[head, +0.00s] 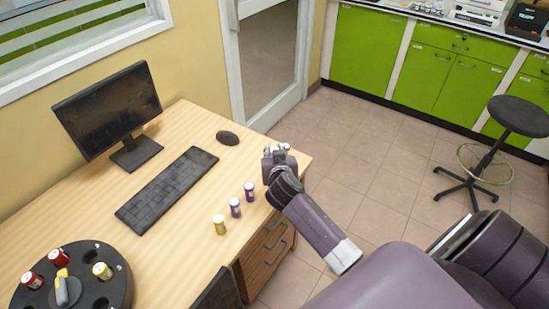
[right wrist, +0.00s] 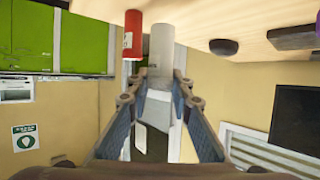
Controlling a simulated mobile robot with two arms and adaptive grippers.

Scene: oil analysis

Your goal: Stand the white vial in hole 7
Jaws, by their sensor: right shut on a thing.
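In the right wrist view a plain white vial (right wrist: 161,42) stands between the fingertips of my right gripper (right wrist: 163,80), which is shut on it. The round black rack (head: 120,285) is at the bottom left of the head view, partly cut off. It holds red vials (head: 59,257) and a yellow vial (head: 102,271), and some dark holes are empty. I cannot read hole numbers. My left gripper is not in view.
A red vial (right wrist: 132,35) is close beside the white one. A yellow vial (head: 219,224) and two purple vials (head: 235,207) (head: 250,191) stand along the desk's right edge. The keyboard (head: 168,188), mouse (head: 228,138) and monitor (head: 108,110) are behind. A grey-yellow handle (head: 66,289) rises from the rack.

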